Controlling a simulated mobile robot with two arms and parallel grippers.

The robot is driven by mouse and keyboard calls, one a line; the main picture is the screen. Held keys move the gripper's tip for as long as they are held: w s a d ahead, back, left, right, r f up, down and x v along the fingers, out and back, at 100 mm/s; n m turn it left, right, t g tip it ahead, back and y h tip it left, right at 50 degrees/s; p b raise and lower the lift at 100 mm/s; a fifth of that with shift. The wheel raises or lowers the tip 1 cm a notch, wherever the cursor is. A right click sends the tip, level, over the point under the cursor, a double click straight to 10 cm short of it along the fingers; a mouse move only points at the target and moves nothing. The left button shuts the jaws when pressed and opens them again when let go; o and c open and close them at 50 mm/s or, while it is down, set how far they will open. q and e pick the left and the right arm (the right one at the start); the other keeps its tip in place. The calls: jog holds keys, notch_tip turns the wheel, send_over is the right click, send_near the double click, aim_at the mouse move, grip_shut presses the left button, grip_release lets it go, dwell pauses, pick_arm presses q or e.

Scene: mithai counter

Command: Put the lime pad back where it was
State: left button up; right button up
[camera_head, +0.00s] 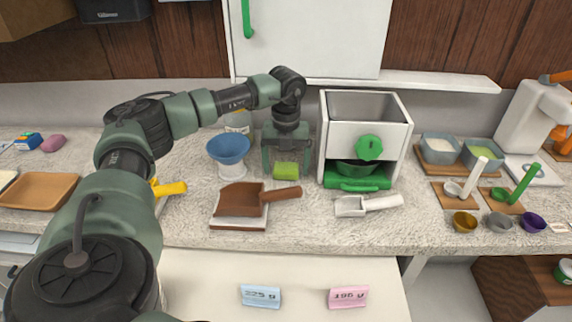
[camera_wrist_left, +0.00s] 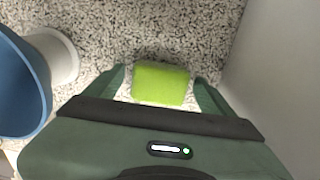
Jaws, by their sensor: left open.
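The lime pad (camera_head: 286,171) lies on the speckled counter between the blue bowl and the white dispenser box. My left gripper (camera_head: 286,165) points down over it from behind, fingers open. In the left wrist view the lime pad (camera_wrist_left: 160,83) sits between the two fingertips (camera_wrist_left: 160,84), with a finger on each side. I cannot tell whether either finger touches it. My right gripper is not in view.
A blue bowl (camera_head: 229,149) on a white stand is close on the left. The white dispenser box (camera_head: 365,140) with a green knob is close on the right.

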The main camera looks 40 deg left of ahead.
aim_at(286, 165)
pick_arm(q)
jog(key=shift+r, duration=0.15)
notch_tip(286, 165, up, 12)
jog(key=b, duration=0.1)
dwell(0.3)
